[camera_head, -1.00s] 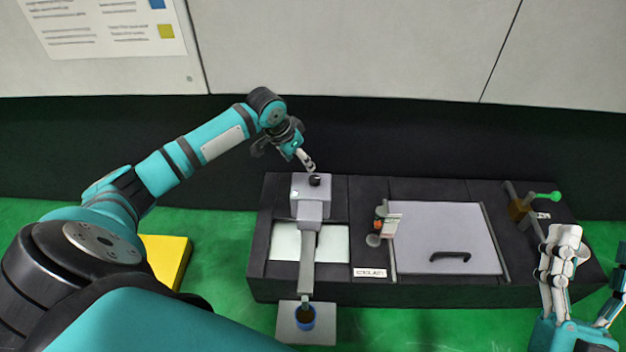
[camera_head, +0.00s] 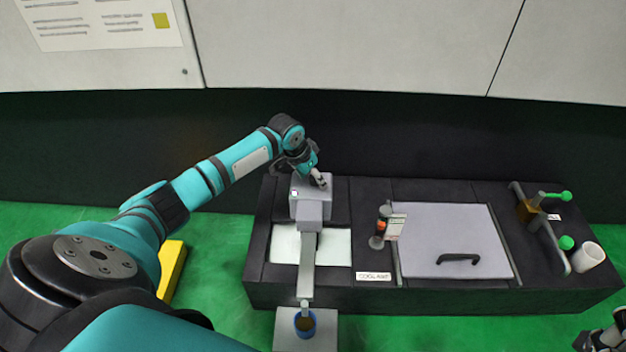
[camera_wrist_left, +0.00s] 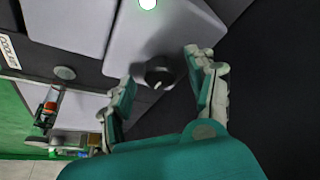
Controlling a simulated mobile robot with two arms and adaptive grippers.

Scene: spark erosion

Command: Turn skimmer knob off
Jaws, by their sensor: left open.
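The skimmer knob (camera_wrist_left: 160,70) is black with a small white mark and sits on the grey skimmer box. In the left wrist view it lies between the two spread fingers of my left gripper (camera_wrist_left: 164,84), with a gap on each side. A round green light (camera_wrist_left: 148,3) glows on the box near the top edge of that view. In the head view my left gripper (camera_head: 316,178) is over the back of the skimmer box (camera_head: 311,211) and hides the knob. My right gripper (camera_head: 603,338) is cut off at the lower right corner.
The skimmer's arm runs forward to a blue-rimmed cup (camera_head: 305,322). A grey lid (camera_head: 450,236) with a black handle covers the tank's middle right. Green-knobbed pipes (camera_head: 553,194) and a white cup (camera_head: 588,256) are at the right end.

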